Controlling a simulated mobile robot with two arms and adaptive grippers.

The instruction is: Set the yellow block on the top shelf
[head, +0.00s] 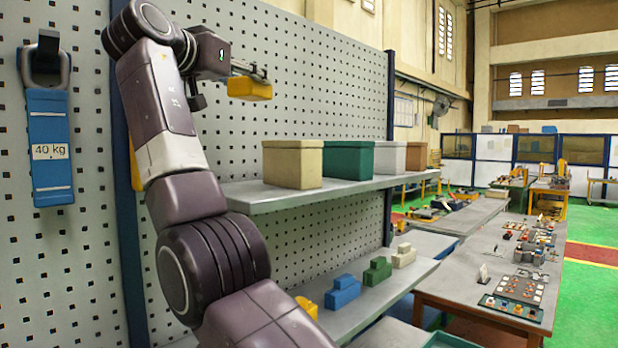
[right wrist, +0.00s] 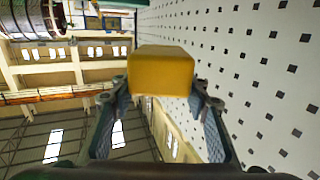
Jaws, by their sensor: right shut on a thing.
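The yellow block (head: 249,88) is held in the air by my right gripper (head: 256,72), in front of the pegboard and above the upper shelf (head: 245,193). In the right wrist view the yellow block (right wrist: 161,72) sits between the two fingers of the right gripper (right wrist: 160,86), which are shut on it. The block is higher than the boxes on the shelf and apart from them. Beige (head: 292,165), green (head: 348,160), grey (head: 391,159) and brown (head: 416,156) boxes stand in a row on that shelf. My left gripper is not in view.
The lower shelf (head: 375,312) carries several stepped blocks: yellow (head: 307,306), blue (head: 343,290), green (head: 377,271) and beige (head: 403,256). A blue 40 kg weight (head: 50,165) hangs at the left. A workbench (head: 450,272) stands at the right. The upper shelf's left end looks clear.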

